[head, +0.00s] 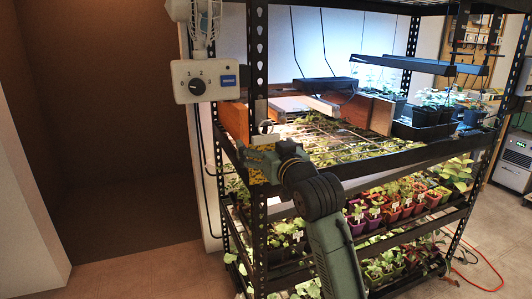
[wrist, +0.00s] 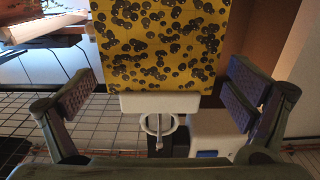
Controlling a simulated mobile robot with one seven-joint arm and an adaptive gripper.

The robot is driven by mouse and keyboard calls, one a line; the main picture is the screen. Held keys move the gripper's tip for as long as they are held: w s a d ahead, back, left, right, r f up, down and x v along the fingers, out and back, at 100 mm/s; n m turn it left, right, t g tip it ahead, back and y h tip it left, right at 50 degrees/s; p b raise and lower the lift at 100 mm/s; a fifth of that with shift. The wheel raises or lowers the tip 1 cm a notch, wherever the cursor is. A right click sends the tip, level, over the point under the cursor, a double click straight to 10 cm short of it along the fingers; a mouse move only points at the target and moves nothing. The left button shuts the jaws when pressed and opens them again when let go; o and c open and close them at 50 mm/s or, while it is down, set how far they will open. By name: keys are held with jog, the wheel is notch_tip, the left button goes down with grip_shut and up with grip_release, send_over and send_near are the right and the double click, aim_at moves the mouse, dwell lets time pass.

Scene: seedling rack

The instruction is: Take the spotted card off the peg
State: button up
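The spotted card (wrist: 160,45) is yellow with many black spots. In the wrist view it stands between the two fingers of my gripper (wrist: 161,92), with gaps on both sides. My gripper is open and does not touch it. At the card's lower edge there is a white strip (wrist: 160,103) with a pale ring and a thin pin below it; I cannot tell how the card hangs on the peg. In the head view a yellow patch of the card (head: 258,176) shows at the rack's front post, partly hidden by my gripper (head: 262,157).
The black rack (head: 390,160) holds shelves of potted seedlings (head: 395,205) close to my arm. A white control box (head: 205,80) with a dial is fixed at the upper left of the post. Wooden boards (head: 234,120) stand on the upper shelf. Floor at left is clear.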

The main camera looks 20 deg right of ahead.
jog(key=c, duration=0.8)
jog(key=shift+r, duration=0.5)
jog(key=shift+s+r+b, duration=0.2)
jog(key=shift+s+b, duration=0.05)
jog(key=shift+b, duration=0.25)
jog(key=s+b, duration=0.1)
jog(key=s, duration=0.4)
jog(key=s+b, duration=0.1)
jog(key=s, duration=0.5)
jog(key=s+b, duration=0.2)
jog(key=s, duration=0.4)
jog(key=shift+s+d, duration=0.25)
jog(key=shift+d, duration=0.05)
jog(key=shift+r, duration=0.25)
jog(key=shift+r+p, duration=0.25)
jog(key=shift+p, duration=0.2)
